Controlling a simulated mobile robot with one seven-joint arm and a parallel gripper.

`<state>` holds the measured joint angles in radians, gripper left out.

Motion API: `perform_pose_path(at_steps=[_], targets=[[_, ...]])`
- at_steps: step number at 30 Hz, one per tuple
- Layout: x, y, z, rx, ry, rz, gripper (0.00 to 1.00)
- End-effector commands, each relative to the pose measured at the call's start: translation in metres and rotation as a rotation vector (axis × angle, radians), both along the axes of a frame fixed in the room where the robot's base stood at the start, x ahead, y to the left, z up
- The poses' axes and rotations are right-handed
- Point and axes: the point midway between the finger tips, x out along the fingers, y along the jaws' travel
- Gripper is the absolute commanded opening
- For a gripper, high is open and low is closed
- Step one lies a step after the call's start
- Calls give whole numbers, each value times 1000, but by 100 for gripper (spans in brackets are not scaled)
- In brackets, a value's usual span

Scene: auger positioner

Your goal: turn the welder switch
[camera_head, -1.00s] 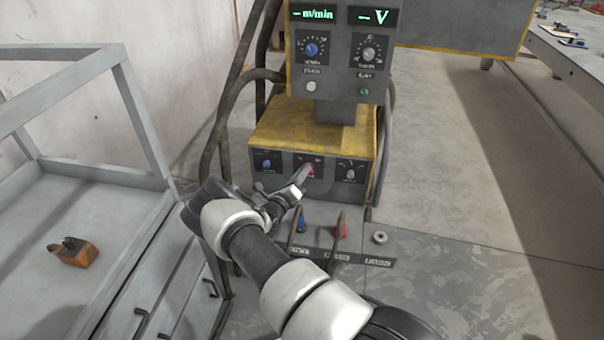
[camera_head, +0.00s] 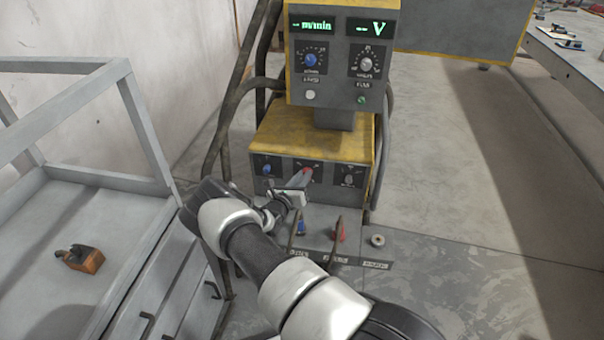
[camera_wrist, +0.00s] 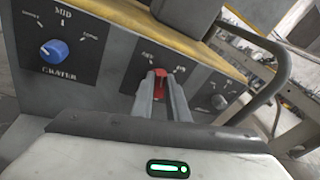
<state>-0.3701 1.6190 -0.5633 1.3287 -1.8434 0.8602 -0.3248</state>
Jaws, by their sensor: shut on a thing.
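The welder (camera_head: 340,140) is a dark grey and yellow machine with a lower panel of three controls. The red switch (camera_head: 306,171) is the middle control; in the wrist view the red switch (camera_wrist: 160,73) shows between the fingertips. My gripper (camera_head: 303,180) is at the panel, its fingers pointing at the switch.
Blue and red cable plugs (camera_head: 340,236) stick out below the panel, near my arm. Thick hoses (camera_head: 224,125) run along the welder's left side. A grey metal cart (camera_head: 110,215) stands at the left with an orange-brown block (camera_head: 82,259) on it. Floor at the right is clear.

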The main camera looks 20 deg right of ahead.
Motion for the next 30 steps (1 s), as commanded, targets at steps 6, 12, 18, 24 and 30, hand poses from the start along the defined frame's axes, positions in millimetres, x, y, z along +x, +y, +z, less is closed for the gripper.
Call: perform_pose_path(at_steps=[6,12,18,24,30], targets=[[-2,-3,8,170,-113,0,0],[-5,-6,9,326,-218,-2,0],[-6,-9,10,484,-325,-2,0],[-8,-11,9,636,-428,-2,0],[-9,-13,7,765,-516,-1,0]])
